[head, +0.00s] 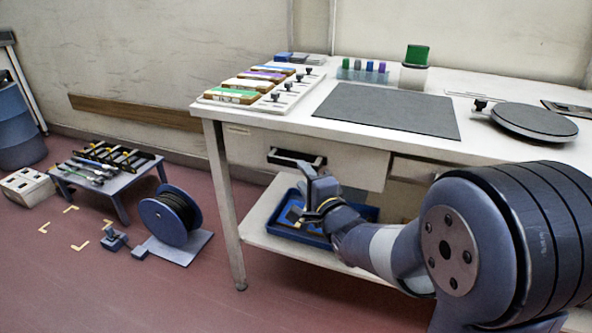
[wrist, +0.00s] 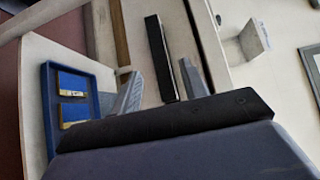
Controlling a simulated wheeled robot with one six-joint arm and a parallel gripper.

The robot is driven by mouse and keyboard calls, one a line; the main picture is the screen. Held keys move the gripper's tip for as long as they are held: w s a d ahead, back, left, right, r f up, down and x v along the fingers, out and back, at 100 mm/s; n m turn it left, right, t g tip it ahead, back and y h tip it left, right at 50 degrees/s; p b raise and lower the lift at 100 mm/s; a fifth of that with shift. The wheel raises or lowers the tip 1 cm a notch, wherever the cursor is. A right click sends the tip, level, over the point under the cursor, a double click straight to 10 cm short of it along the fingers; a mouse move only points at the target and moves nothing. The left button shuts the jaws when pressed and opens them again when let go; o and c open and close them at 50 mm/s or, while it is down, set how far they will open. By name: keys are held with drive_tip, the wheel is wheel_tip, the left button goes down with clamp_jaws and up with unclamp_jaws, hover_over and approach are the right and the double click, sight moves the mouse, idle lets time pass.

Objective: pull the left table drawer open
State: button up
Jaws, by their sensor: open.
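The left table drawer (head: 352,169) is a pale front under the white tabletop and looks shut. Its dark bar handle (head: 285,160) is partly hidden behind my gripper (head: 313,180), which is in front of the drawer. In the wrist view the handle (wrist: 160,55) is a long black bar, turned nearly upright in the picture. My gripper (wrist: 162,88) is open, with one grey finger on each side of the bar's lower end. I cannot tell how deep the fingers reach around it. No contact shows.
A blue tray (head: 270,224) sits on the table's lower shelf (head: 262,234), below my gripper. A second drawer front (head: 418,172) is to the right, partly hidden by my arm. A cable reel (head: 170,217) and a low tool table (head: 112,181) stand on the floor at left.

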sight(294, 165)
drive_tip(key=b+x, duration=0.1)
drive_tip(key=x, duration=0.4)
drive_tip(key=shift+w+a, duration=0.15)
drive_tip(key=shift+w, duration=0.15)
clamp_jaws()
idle(0.4)
